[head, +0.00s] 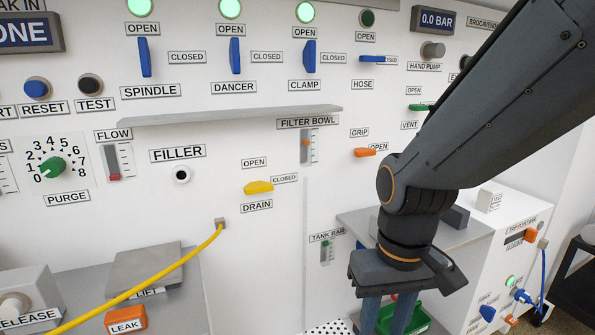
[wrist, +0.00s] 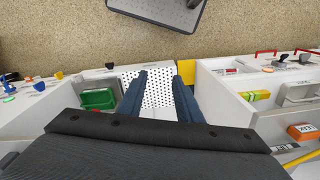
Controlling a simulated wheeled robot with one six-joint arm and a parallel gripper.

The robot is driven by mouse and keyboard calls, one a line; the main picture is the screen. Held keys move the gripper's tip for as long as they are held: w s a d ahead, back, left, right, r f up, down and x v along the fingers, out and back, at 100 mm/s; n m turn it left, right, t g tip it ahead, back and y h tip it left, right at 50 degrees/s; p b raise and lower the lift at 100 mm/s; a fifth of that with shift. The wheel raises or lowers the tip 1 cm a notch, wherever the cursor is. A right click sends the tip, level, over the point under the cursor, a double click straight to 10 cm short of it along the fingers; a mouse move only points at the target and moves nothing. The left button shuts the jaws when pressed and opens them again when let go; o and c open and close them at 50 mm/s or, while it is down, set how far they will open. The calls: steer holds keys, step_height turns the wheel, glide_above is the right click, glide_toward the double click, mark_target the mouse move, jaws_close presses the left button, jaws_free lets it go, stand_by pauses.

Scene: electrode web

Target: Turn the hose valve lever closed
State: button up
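The hose valve lever (head: 372,59) is a blue bar on the white panel, above the HOSE label. It lies horizontal, its right end beside the CLOSED label, with the OPEN label above it. The lamp (head: 367,18) over it is dark green and unlit. My gripper (head: 388,315) hangs well below the lever, fingers pointing down, apart from the panel levers. In the wrist view its two blue-grey fingers (wrist: 160,92) are spread with nothing between them. The hose lever is not seen in the wrist view.
The spindle (head: 145,57), dancer (head: 235,55) and clamp (head: 309,57) levers stand vertical under lit green lamps. A grey shelf (head: 230,115) juts out below them. An orange grip lever (head: 364,153) and a green tray (head: 412,318) are near my arm.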

steer(key=d+r+m+p, duration=0.1)
steer(key=d+r+p, duration=0.4)
steer(key=p, duration=0.4)
steer(key=shift+s+d+r+m+p, duration=0.3)
steer(key=shift+s+d+r, duration=0.05)
steer(key=shift+r, duration=0.05)
